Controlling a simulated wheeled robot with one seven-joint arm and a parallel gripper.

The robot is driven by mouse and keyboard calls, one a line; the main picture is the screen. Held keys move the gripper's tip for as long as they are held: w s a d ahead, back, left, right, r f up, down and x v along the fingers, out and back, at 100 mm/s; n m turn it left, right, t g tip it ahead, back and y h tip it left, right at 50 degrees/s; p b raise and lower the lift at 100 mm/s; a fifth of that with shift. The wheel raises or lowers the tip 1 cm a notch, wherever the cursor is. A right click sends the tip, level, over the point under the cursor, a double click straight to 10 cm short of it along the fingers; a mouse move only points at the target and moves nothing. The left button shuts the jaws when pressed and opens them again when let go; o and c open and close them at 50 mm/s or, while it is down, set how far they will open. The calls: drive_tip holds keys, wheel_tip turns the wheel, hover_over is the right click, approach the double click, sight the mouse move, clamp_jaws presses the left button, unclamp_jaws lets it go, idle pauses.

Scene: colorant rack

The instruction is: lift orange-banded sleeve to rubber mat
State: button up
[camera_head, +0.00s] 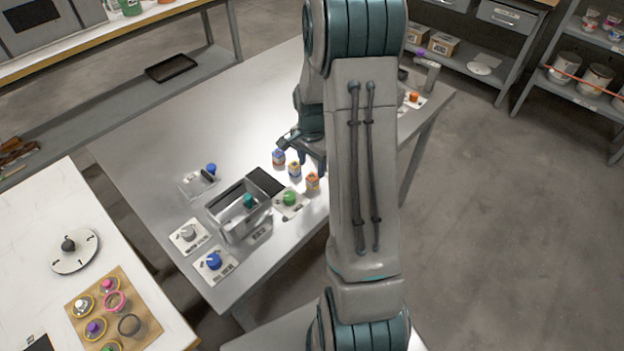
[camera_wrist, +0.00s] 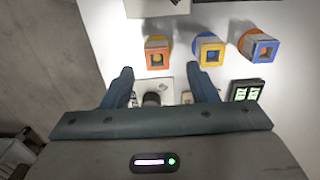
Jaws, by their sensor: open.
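The orange-banded sleeve (camera_head: 312,182) stands on the metal table, nearest the front edge in a row of three. In the wrist view the sleeve with an orange square face (camera_wrist: 157,66) is at the left of the row, beyond the fingertips. My gripper (camera_head: 303,151) is above the table near the row, partly hidden by my arm. In the wrist view my gripper (camera_wrist: 162,84) has its fingers wide apart with no sleeve between them. A flat black mat (camera_head: 266,181), which looks like the rubber mat, lies left of the sleeves beside a metal box.
The open metal box (camera_head: 237,225) stands left of the mat. A green-knobbed plate (camera_head: 289,202) lies close in front. Blue-knobbed plates sit further left.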

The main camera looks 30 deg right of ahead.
sight(312, 178)
drive_tip(key=shift+s+f+p, duration=0.2)
drive_tip(key=shift+f+p, duration=0.4)
drive_tip(key=shift+f, duration=2.15)
drive_tip(key=c, duration=1)
